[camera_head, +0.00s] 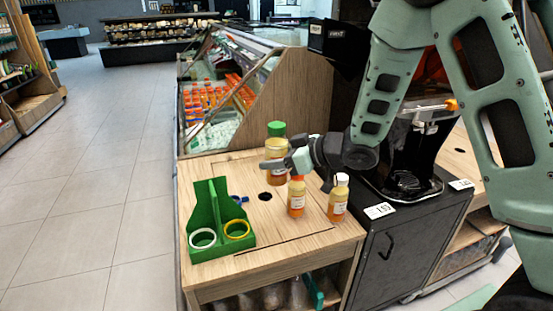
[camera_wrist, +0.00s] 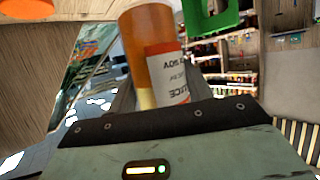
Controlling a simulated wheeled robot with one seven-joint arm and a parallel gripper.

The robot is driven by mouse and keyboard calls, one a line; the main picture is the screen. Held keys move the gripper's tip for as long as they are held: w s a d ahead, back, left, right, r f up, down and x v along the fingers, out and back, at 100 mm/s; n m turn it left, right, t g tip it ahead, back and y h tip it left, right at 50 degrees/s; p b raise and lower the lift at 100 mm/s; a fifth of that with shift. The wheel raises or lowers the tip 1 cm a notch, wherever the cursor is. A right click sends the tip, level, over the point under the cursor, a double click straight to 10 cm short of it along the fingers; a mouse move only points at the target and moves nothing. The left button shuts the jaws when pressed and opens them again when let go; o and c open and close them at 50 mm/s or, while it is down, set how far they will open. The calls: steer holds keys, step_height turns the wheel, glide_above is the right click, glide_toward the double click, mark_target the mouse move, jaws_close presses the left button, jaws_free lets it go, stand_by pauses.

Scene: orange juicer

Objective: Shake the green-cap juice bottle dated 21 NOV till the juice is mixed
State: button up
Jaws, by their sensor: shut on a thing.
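A green-cap juice bottle (camera_head: 277,147) is upright near the back of the wooden counter in the head view. My gripper (camera_head: 275,164) reaches in from the right and is shut on its body. In the wrist view, this bottle (camera_wrist: 150,35) sits between the fingers, with a white label partly readable as "JUICE". Its juice shows a large orange part and a smaller pale part. The date cannot be read. I cannot tell whether its base touches the counter.
An orange-cap bottle (camera_head: 297,198) and a white-cap bottle (camera_head: 338,199) stand close in front, to the right. A green holder (camera_head: 211,216) with a white ring (camera_head: 202,246) and a yellow ring (camera_head: 237,237) is at left. A black juicer (camera_head: 412,160) stands right. The counter's front middle is clear.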

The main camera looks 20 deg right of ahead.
steer(key=shift+f+b, duration=1.4)
steer(key=shift+f, duration=0.35)
step_height(320, 180, up, 4)
steer(key=p, duration=0.3)
steer(key=shift+f+p, duration=0.1)
steer(key=shift+p, duration=0.2)
steer(key=shift+f+b, duration=1.35)
steer(key=shift+f, duration=0.5)
step_height(320, 180, up, 4)
steer(key=p, duration=0.3)
steer(key=shift+f, duration=0.15)
step_height(320, 180, down, 4)
steer(key=shift+r+b, duration=0.1)
steer(key=shift+b, duration=1.15)
step_height(320, 180, up, 4)
steer(key=p, duration=0.3)
steer(key=shift+p, duration=0.3)
steer(key=shift+f+b, duration=1.45)
steer(key=shift+f, duration=0.55)
